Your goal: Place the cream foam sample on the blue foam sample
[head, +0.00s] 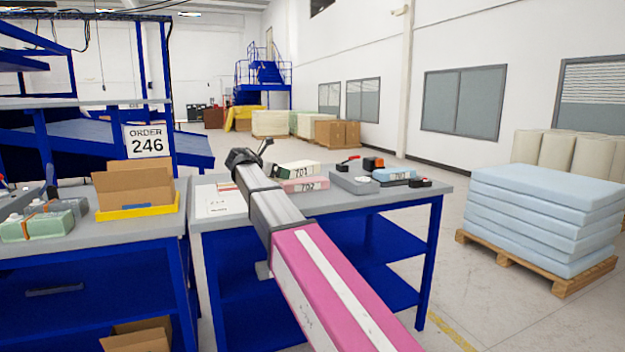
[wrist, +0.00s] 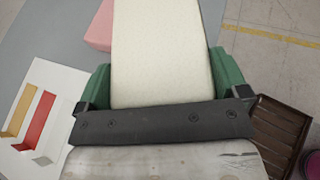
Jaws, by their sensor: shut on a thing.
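The cream foam sample (wrist: 162,50) fills the middle of the wrist view, between the green fingers of my gripper (wrist: 160,82). My gripper is shut on it. In the head view the cream sample (head: 300,168) shows its label just beyond my arm, behind the pink sample. Whether it touches the table is not clear. The blue foam sample (head: 394,174) is farther right on the same table, beside a grey block, and is out of the wrist view. My gripper is mostly hidden behind my arm in the head view.
A pink sample (head: 304,185) lies close by and shows in the wrist view (wrist: 100,26). The grey block (head: 353,183) stands between the pink and blue samples. Small black and red items sit around the blue one.

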